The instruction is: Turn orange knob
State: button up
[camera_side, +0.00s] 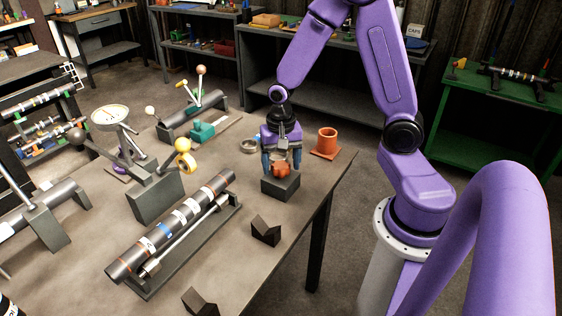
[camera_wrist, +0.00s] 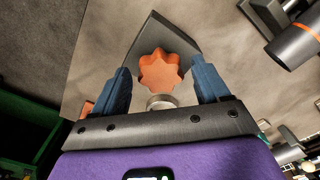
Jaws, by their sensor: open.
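The orange knob (camera_side: 281,170) sits on top of a dark grey block (camera_side: 281,188) near the table's right edge. In the wrist view the knob (camera_wrist: 160,70) is a lobed, flower-like shape on the dark block (camera_wrist: 158,32). My gripper (camera_side: 281,163) points down at the knob, with one blue finger on each side of it in the side view. In the wrist view my gripper (camera_wrist: 162,77) is open, and a gap shows between each finger and the knob. The knob's underside is hidden.
An orange cylinder on a square base (camera_side: 327,142) stands behind right of the block. A grey ring (camera_side: 249,146) lies to the left. Dark V-blocks (camera_side: 265,231) and a striped shaft (camera_side: 175,225) lie toward the front. The table's right edge is close.

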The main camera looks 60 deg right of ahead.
jog(key=c, duration=1)
jog(key=shift+c, duration=0.2)
jog(key=shift+n, duration=0.3)
jog(key=n, duration=1.2)
jog(key=shift+d, duration=0.15)
jog(key=shift+n, duration=0.4)
jog(key=o, duration=1)
jog(key=shift+o, duration=0.2)
jog(key=shift+r, duration=0.2)
